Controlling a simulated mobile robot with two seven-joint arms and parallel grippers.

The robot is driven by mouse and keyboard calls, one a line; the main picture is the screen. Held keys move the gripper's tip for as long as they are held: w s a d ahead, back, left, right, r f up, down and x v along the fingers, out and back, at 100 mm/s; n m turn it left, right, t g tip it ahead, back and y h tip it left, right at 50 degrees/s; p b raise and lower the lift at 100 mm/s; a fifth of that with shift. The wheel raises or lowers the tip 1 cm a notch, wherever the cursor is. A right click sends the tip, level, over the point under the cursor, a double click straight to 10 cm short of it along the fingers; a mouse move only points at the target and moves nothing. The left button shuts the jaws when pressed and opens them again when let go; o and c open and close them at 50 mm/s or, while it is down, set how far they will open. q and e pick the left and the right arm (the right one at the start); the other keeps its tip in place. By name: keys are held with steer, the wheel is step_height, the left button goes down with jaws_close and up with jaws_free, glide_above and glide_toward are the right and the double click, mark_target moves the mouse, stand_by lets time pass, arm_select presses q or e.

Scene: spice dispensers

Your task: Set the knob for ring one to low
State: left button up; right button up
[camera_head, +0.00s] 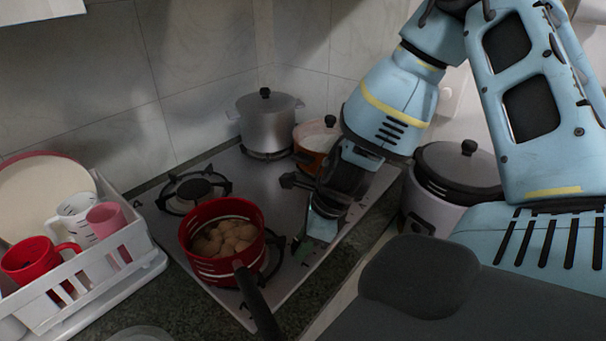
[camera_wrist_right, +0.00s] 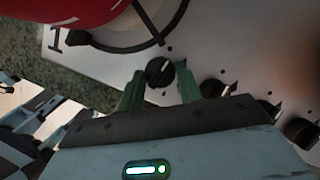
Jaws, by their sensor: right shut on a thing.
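The stove's knobs show as a row of black dials in the right wrist view. The leftmost knob (camera_wrist_right: 160,71) sits between the green fingertips of my right gripper (camera_wrist_right: 160,86), which is shut on it. A pale pointer mark shows on this knob. The other knobs (camera_wrist_right: 213,88) lie to the right, outside the fingers. In the head view my right gripper (camera_head: 307,246) reaches down to the front edge of the steel stove (camera_head: 285,197), beside the red pot. The knobs are mostly hidden there. My left gripper is not in view.
A red saucepan (camera_head: 197,262) with round brown food stands on the near burner, its handle toward me. A steel pot (camera_head: 264,123) and an orange pot (camera_head: 308,150) stand at the back. A white dish rack (camera_head: 103,262) is left, a rice cooker (camera_head: 433,207) right.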

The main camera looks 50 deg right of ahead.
steer(key=shift+m+h, duration=0.3)
steer(key=shift+m, duration=0.6)
steer(key=m, duration=0.2)
steer(key=m+t+h, duration=0.1)
steer(key=shift+s+a+m+p, duration=0.1)
steer(key=shift+a+m+p, duration=0.1)
steer(key=shift+m+p, duration=0.2)
steer(key=shift+m+h, duration=0.5)
steer(key=shift+m, duration=0.4)
steer(key=m+h, duration=0.1)
steer(key=m, duration=0.1)
steer(key=shift+a+f+m, duration=0.1)
steer(key=shift+a+m, duration=0.05)
steer(key=shift+m, duration=0.15)
steer(key=m+h, duration=0.1)
steer(key=m, duration=0.1)
steer(key=m+b, duration=0.1)
steer(key=m, duration=0.1)
steer(key=shift+a+g+h, duration=0.15)
steer(key=shift+g+h, duration=0.25)
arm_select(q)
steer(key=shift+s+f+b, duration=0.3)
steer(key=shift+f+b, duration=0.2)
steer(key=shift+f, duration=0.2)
arm_select(e)
steer(key=shift+m+g, duration=0.3)
steer(key=shift+m, duration=1)
steer(key=shift+h, duration=0.4)
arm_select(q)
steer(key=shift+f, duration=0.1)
